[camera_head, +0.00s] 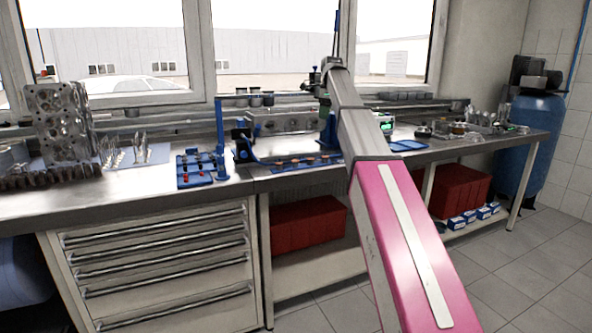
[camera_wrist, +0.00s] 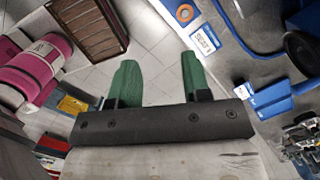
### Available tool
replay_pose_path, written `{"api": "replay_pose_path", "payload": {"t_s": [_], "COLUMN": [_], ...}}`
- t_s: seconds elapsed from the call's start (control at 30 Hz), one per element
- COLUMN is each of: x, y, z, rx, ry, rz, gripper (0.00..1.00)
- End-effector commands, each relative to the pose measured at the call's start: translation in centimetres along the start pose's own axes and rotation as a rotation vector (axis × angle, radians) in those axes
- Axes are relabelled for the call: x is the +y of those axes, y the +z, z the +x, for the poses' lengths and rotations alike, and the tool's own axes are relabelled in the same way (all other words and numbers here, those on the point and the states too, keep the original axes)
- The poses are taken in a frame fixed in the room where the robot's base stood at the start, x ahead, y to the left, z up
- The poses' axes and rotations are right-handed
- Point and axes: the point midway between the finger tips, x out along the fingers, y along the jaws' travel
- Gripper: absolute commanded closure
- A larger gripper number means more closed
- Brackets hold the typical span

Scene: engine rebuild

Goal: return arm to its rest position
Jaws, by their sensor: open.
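My gripper (camera_wrist: 157,72) shows in the wrist view with its two green fingers apart and nothing between them. Grey floor tiles show behind the gap. In the head view my arm reaches forward from the lower right, with its far end over the workbench (camera_head: 110,195) in front of the window. The fingers cannot be made out clearly there.
A blue fixture (camera_head: 290,163) lies left of my arm. Red boxes (camera_head: 308,225) sit below. A blue tank (camera_head: 532,145) stands at right. Floor at lower right is clear.

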Motion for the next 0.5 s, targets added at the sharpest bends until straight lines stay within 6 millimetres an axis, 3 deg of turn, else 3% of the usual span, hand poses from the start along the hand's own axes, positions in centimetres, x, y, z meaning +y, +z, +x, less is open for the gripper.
{"api": "replay_pose_path", "payload": {"t_s": [0.27, 0.5], "x": [3.1, 7.0], "y": [-3.5, -6.9], "z": [12.1, 22.9], "rx": [0.017, 0.035], "ry": [0.01, 0.019], "rz": [-0.252, -0.525], "gripper": [0.56, 0.56]}}
